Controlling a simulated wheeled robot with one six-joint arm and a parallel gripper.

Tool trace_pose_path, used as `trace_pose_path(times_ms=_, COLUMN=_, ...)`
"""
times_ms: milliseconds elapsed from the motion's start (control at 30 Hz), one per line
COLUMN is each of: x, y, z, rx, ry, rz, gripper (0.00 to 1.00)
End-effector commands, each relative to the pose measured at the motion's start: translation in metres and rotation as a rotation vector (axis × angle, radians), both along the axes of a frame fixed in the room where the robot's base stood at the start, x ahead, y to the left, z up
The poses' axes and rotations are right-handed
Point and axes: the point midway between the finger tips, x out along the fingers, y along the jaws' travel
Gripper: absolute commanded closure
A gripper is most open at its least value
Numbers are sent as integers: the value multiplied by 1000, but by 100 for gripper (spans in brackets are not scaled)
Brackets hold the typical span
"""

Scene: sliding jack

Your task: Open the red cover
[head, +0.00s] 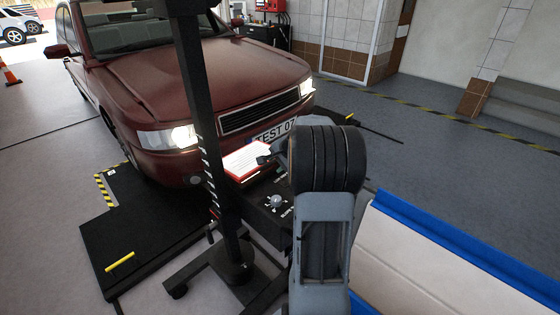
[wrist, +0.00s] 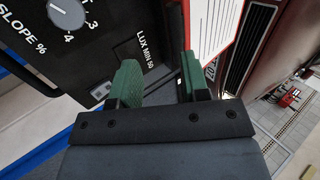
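The red cover (head: 250,160) shows in the head view in front of the car's number plate, as a white printed sheet with a red rim. In the wrist view its white sheet and red edge (wrist: 237,42) are at the upper right, just beyond my right finger. My gripper (head: 266,156) is at the right end of the cover in the head view. In the wrist view my gripper (wrist: 160,82) has its two green-padded fingers apart, with a gap between them. I cannot tell whether the right finger touches the cover.
A black control panel with a knob (wrist: 68,14) lies left of my fingers. A black upright post (head: 205,110) stands left of the cover. The dark red car (head: 190,80) is close behind. A blue-edged bench (head: 450,250) is at the lower right.

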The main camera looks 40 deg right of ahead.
Motion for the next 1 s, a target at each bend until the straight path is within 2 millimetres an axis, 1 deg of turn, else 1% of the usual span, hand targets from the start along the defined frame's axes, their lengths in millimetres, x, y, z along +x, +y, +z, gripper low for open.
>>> trace_pose_path(times_ms=33, x=-3, y=0, z=5, rx=-1, ry=-1, rz=-1, gripper=58)
trace_pose_path(times_ms=200, x=-7, y=-1, z=11, rx=0, ry=0, rz=0, gripper=58)
trace_pose_path(times_ms=567, x=-9, y=-1, z=13, rx=0, ry=0, rz=0, gripper=58)
trace_pose_path(times_ms=667, x=-9, y=0, z=11, rx=12, ry=1, rz=-4, gripper=65)
trace_pose_path(times_ms=700, x=-11, y=2, z=6, rx=37, ry=3, rz=-12, gripper=69)
trace_pose_path(times_ms=767, x=-14, y=7, z=-5, rx=108, ry=4, rz=-38, gripper=75)
trace_pose_path(times_ms=867, x=-22, y=23, z=-32, rx=329, ry=-3, rz=-117, gripper=85)
trace_pose_path(times_ms=900, x=-25, y=31, z=-42, rx=443, ry=-15, rz=-160, gripper=88)
trace_pose_path(times_ms=967, x=-28, y=42, z=-55, rx=625, ry=-43, rz=-230, gripper=94)
trace_pose_path(times_ms=1000, x=-29, y=48, z=-61, rx=743, ry=-70, rz=-276, gripper=98)
